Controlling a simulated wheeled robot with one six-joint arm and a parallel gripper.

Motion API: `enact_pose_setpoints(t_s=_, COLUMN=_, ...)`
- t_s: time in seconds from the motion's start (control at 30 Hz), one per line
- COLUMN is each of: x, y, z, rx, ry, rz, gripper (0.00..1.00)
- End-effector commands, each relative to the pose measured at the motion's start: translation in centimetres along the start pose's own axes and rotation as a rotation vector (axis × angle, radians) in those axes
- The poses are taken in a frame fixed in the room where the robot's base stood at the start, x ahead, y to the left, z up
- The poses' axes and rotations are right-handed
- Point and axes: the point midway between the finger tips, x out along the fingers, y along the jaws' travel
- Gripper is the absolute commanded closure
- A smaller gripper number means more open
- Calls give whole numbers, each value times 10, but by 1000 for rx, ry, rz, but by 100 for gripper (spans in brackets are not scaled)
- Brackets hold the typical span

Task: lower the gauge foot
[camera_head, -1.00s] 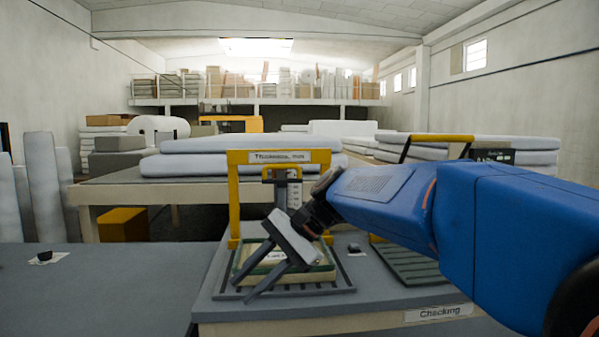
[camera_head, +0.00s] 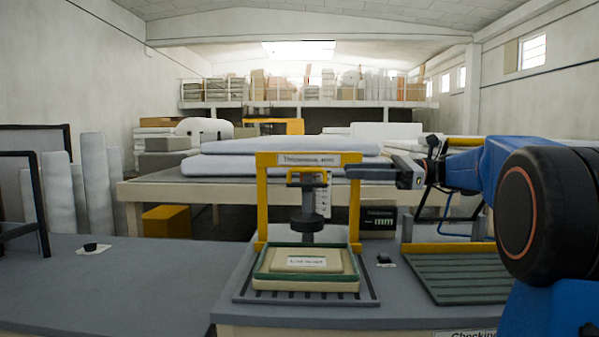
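The thickness gauge is a yellow frame (camera_head: 262,205) with a "Thickness, mm" sign (camera_head: 305,159) across its top. A yellow handle (camera_head: 307,176) hangs under the sign, on a grey stem. The dark round gauge foot (camera_head: 307,222) is lower on the stem and looks raised above the sample. A beige wadding sample (camera_head: 305,266) with a label lies in a green-edged tray (camera_head: 262,272) below it. My gripper (camera_head: 352,174) points left at about handle height, its tips near the frame's right post and apart from the handle. The finger gap is not clear from this side.
A dark display marked "mm" (camera_head: 379,221) stands behind, right of the gauge. A ribbed tray (camera_head: 460,275) with a yellow bar lies on the right. A small black object (camera_head: 385,259) sits between. The left table (camera_head: 120,285) is mostly clear.

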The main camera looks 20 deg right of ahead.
Motion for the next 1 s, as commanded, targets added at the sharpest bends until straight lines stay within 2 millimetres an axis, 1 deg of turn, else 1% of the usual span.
enact_pose_setpoints(t_s=0.03, x=8, y=1, z=0, rx=0, ry=-1, rz=4, gripper=71)
enact_pose_setpoints(t_s=0.2, x=35, y=1, z=0, rx=0, ry=1, rz=4, gripper=71)
enact_pose_setpoints(t_s=0.7, x=111, y=1, z=0, rx=0, ry=1, rz=3, gripper=71)
enact_pose_setpoints(t_s=0.9, x=138, y=1, z=-1, rx=0, ry=1, rz=3, gripper=71)
enact_pose_setpoints(t_s=1.0, x=148, y=1, z=-1, rx=0, ry=2, rz=2, gripper=71)
